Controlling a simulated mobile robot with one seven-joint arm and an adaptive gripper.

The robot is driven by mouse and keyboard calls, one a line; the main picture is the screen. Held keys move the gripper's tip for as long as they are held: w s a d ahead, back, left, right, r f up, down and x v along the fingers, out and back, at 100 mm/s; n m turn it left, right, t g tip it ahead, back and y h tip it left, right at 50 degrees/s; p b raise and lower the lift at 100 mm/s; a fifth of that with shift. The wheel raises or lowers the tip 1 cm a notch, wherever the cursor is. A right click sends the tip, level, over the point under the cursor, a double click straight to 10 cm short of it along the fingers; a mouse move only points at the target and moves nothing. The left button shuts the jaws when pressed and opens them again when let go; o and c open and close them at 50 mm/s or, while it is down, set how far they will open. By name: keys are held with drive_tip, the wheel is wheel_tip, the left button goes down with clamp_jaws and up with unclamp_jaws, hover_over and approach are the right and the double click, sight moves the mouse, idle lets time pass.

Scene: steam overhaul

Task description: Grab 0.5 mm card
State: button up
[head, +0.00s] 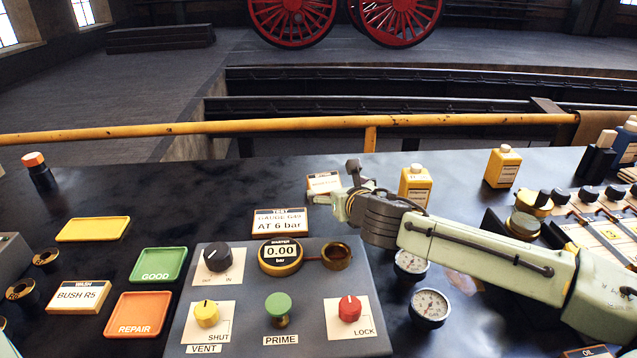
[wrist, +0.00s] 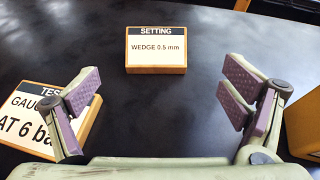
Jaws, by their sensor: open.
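The 0.5 mm card (wrist: 156,54) is a small wooden block with a white face reading "SETTING, WEDGE 0.5 mm". In the wrist view it stands on the dark bench ahead of my gripper (wrist: 168,92), centred between the two fingers. My gripper is open and empty, with its purple pads well apart and short of the card. In the head view the card (head: 322,182) is at the back of the bench, partly hidden by my gripper (head: 346,190).
The gauge card (head: 279,222) reading "AT 6 bar" sits close beside my left finger. Yellow bottles (head: 415,184) stand to the right. A control panel (head: 240,330) with knobs lies in front. A yellow rail (head: 250,127) runs behind the bench. Bare bench lies around the card.

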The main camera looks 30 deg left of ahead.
sight(325, 182)
drive_tip(key=shift+x, duration=1.15)
drive_tip(key=p+x, duration=0.1)
drive_tip(key=x, duration=0.1)
drive_tip(key=p+x, duration=0.1)
drive_tip(key=x, duration=0.2)
drive_tip(key=shift+s+a+r, duration=0.2)
drive_tip(key=shift+a, duration=0.05)
drive_tip(key=shift+w+a+f, duration=0.25)
drive_tip(key=c, duration=1.4)
drive_tip(key=shift+r, duration=0.15)
